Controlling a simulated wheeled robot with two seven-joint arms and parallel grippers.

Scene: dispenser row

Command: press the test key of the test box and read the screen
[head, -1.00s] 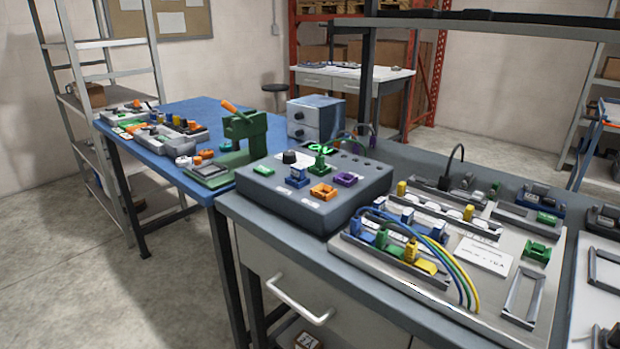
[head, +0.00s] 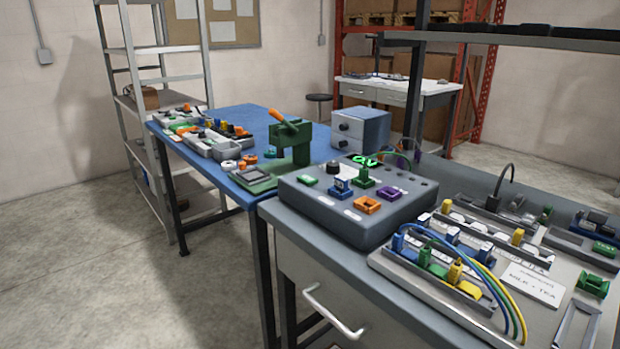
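The test box (head: 338,224) is a dark grey box on the grey bench, near the middle of the head view. Its sloped top carries a green key (head: 308,181), a black knob (head: 333,168) and blue, green, orange and purple sockets. A blue-and-white piece sits in the blue socket (head: 341,189) and a green piece in the green socket (head: 364,178). The small screen (head: 367,161) at the back of the top shows green glowing characters, too small and partly hidden to read surely. Neither of my grippers is in view.
Right of the box, a board (head: 440,290) holds modules and blue, green and yellow cables. A blue table (head: 232,165) with a green press (head: 291,141) and trays stands left. A shelf (head: 540,40) overhangs the back right. Floor at left is clear.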

